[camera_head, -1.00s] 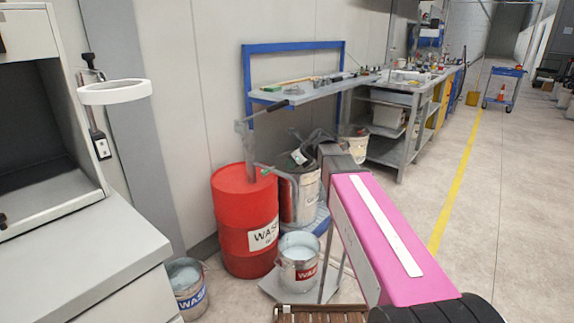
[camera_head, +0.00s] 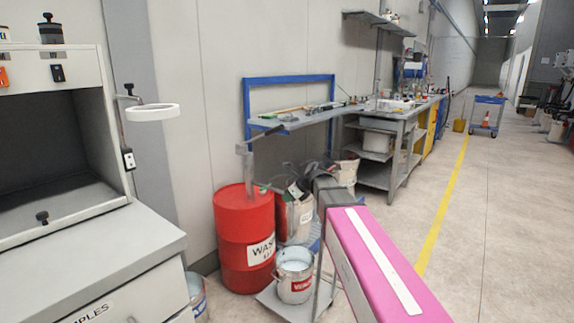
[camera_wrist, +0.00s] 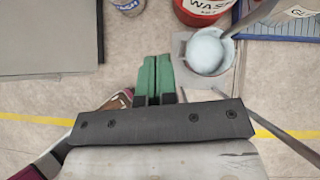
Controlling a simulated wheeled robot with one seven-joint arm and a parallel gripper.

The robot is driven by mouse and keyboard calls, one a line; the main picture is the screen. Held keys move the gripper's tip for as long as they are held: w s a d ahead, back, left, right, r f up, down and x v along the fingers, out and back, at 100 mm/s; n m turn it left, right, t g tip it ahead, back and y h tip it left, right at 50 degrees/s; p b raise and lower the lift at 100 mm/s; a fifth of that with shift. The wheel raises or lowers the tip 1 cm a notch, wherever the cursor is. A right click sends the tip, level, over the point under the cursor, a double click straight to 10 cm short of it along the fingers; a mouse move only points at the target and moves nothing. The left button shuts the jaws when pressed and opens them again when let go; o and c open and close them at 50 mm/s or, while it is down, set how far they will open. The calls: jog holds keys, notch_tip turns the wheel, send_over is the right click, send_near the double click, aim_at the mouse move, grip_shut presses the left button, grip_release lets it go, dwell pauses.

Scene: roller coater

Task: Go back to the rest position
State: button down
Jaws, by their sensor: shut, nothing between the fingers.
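My gripper (camera_wrist: 155,62) shows in the wrist view as two green fingers pressed together side by side. It is shut and empty, above the pale floor. My arm, with a pink cover and a white strip, reaches up from the bottom right of the head view; I cannot make out the gripper there. In the wrist view a bucket of pale liquid (camera_wrist: 205,52) lies to the right of the fingers, apart from them.
A red waste drum (camera_head: 243,240) and a white bucket (camera_head: 295,282) stand left of my arm. A grey cabinet (camera_head: 85,245) fills the left. A blue-framed bench (camera_head: 300,120) and shelving stand along the wall. The floor (camera_head: 490,240) at the right is clear.

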jog(key=s+d+f+n+g+h, duration=0.2)
jog(key=s+d+f+n+h, duration=0.1)
jog(key=s+d+f+n, duration=0.6)
jog(key=s+d+f+n+g+h, duration=0.2)
jog(key=s+d+f+n+h, duration=0.2)
jog(key=s+d+f+n, duration=0.5)
jog(key=s+f+n, duration=0.4)
jog(key=n, duration=0.1)
jog(key=shift+s+d+f+n+g+h, duration=0.2)
jog(key=shift+d+f+n+g+h, duration=0.1)
jog(key=shift+f+n, duration=0.1)
